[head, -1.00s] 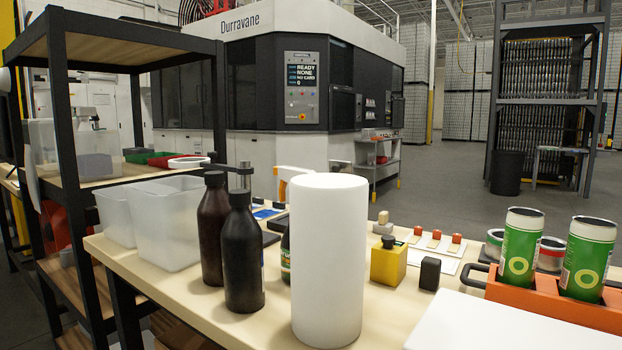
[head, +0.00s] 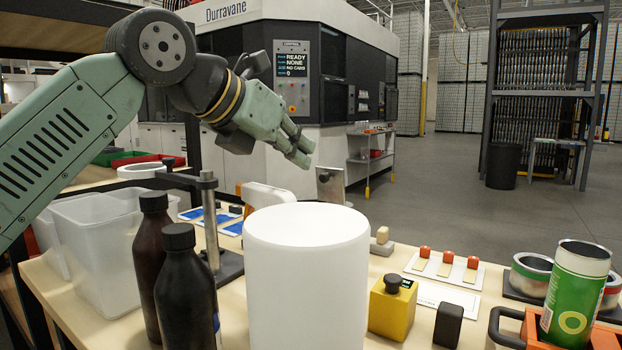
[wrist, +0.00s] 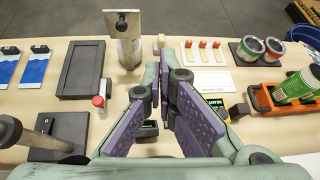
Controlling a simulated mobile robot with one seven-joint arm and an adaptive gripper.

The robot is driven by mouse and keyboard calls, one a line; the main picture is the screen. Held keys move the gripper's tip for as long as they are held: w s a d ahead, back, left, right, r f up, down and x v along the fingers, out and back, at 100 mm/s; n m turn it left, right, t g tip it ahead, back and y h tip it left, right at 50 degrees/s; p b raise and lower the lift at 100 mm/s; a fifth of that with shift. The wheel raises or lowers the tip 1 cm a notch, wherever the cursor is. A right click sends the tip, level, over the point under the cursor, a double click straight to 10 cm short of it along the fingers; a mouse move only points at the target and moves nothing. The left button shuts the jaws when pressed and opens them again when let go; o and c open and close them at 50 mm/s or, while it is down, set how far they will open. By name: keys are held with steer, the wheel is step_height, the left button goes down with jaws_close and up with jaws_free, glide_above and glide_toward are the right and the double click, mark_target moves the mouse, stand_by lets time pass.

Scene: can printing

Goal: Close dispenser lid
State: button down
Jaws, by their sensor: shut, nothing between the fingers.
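My gripper (head: 298,148) is shut and empty, raised above the far middle of the table. In the wrist view its two fingers (wrist: 164,85) with purple pads point away over the table. An upright metal plate (head: 331,186) with a small dark knob stands near the far edge; it also shows in the wrist view (wrist: 130,48), just left of and beyond the fingers. It may be the dispenser's raised lid, but I cannot tell for sure. The fingers look apart from it. What lies directly under the fingers is largely hidden.
A tall white cylinder (head: 306,285) and two dark bottles (head: 188,300) stand at the front. A yellow box (head: 392,308), a black block (head: 448,325) and a green can (head: 574,295) are at the right. Clear bins (head: 110,250) stand at the left.

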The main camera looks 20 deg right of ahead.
steer(key=w+a+f+n+y, duration=0.1)
steer(key=w+a+f+y, duration=0.1)
steer(key=w+y, duration=0.1)
steer(key=p, duration=0.2)
glide_toward(327, 187)
steer(key=shift+f, duration=2)
steer(key=shift+d+t, duration=0.3)
steer(key=shift+t, duration=0.1)
steer(key=shift+w+r+p, duration=0.1)
steer(key=shift+p, duration=0.2)
